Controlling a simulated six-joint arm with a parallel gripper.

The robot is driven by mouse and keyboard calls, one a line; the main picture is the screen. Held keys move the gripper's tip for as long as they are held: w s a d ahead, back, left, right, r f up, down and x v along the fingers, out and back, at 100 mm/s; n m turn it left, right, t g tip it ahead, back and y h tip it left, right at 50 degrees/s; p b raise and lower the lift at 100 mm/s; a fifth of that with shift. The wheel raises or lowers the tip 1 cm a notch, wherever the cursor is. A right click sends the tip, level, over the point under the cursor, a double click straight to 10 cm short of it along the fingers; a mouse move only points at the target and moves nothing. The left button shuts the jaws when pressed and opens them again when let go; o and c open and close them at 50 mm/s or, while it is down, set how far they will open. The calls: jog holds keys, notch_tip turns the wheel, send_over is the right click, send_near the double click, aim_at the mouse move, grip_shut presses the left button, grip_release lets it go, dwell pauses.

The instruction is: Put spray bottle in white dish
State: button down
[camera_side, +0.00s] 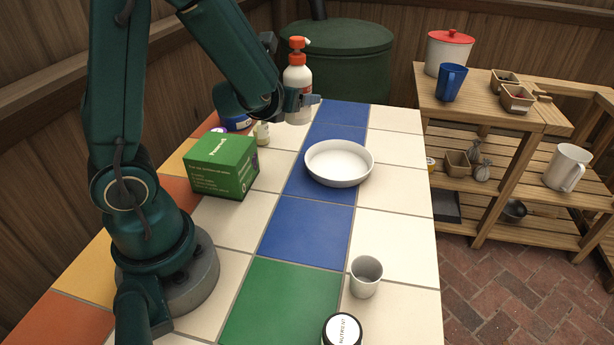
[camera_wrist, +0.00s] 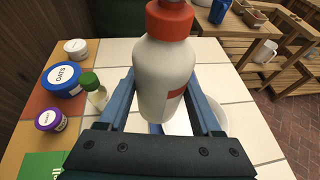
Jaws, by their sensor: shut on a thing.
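The spray bottle (camera_side: 298,80) is white with an orange-red collar and trigger. It stands upright at the far end of the tiled table, and I cannot tell whether its base touches the tiles. My gripper (camera_side: 305,101) is shut on its lower body. In the wrist view the bottle (camera_wrist: 164,70) sits between my two blue fingers (camera_wrist: 160,105), its top cut off by the frame. The white dish (camera_side: 339,178) is a shallow round bowl on the blue tiles, nearer the side camera than the bottle, and looks empty. In the wrist view the dish (camera_wrist: 213,112) is partly hidden behind the bottle and right finger.
A green box (camera_side: 222,166) stands left of the dish. A blue oats tub (camera_wrist: 63,79), a purple-lidded jar (camera_wrist: 50,117) and a small green-capped bottle (camera_wrist: 93,90) are left of my gripper. A grey cup (camera_side: 366,276) and a dark-rimmed jar (camera_side: 342,329) stand at the near end.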

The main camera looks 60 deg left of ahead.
jog(key=shift+s+a+r+n+y, duration=0.1)
jog(key=shift+s+a+n+y, duration=0.2)
jog(key=shift+a, duration=0.3)
jog(key=shift+s+a+r+n+y, duration=0.1)
jog(key=shift+s+a+n+y, duration=0.15)
jog(key=shift+a, duration=0.3)
jog(key=shift+w+f+g, duration=0.1)
jog(key=shift+f+g, duration=0.1)
jog(key=shift+g, duration=0.1)
send_over(338, 166)
notch_tip(338, 166, down, 7)
jog(key=shift+d+r, duration=0.1)
jog(key=shift+r, duration=0.1)
jog(key=shift+f, duration=2)
jog(key=shift+f, duration=0.1)
jog(key=shift+c, duration=0.3)
grip_release()
jog(key=shift+f, duration=0.1)
